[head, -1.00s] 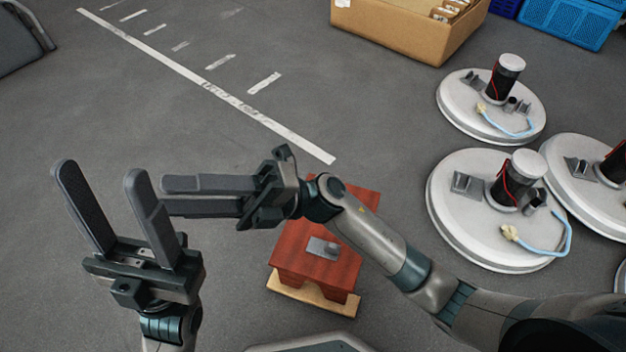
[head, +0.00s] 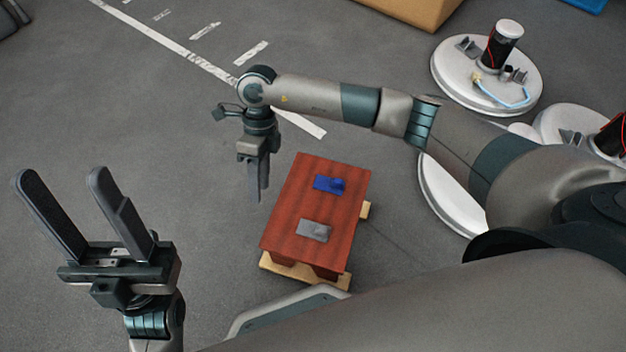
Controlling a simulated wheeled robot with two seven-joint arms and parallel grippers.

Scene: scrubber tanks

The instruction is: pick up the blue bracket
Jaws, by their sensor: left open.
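The blue bracket (head: 328,184) lies on the far half of a red-brown wooden table (head: 318,208). A grey bracket (head: 313,231) lies on the nearer half of the same table. My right gripper (head: 256,197) points down just left of the table, apart from the blue bracket. It is seen edge-on, so its finger gap does not show. My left gripper (head: 65,185) is at the lower left, open and empty, with its fingers pointing up and away from the table.
The table stands on a pale wooden pallet (head: 285,271). White round scrubber tank lids (head: 455,85) lie on the floor at the right. A cardboard box (head: 415,8) is at the top.

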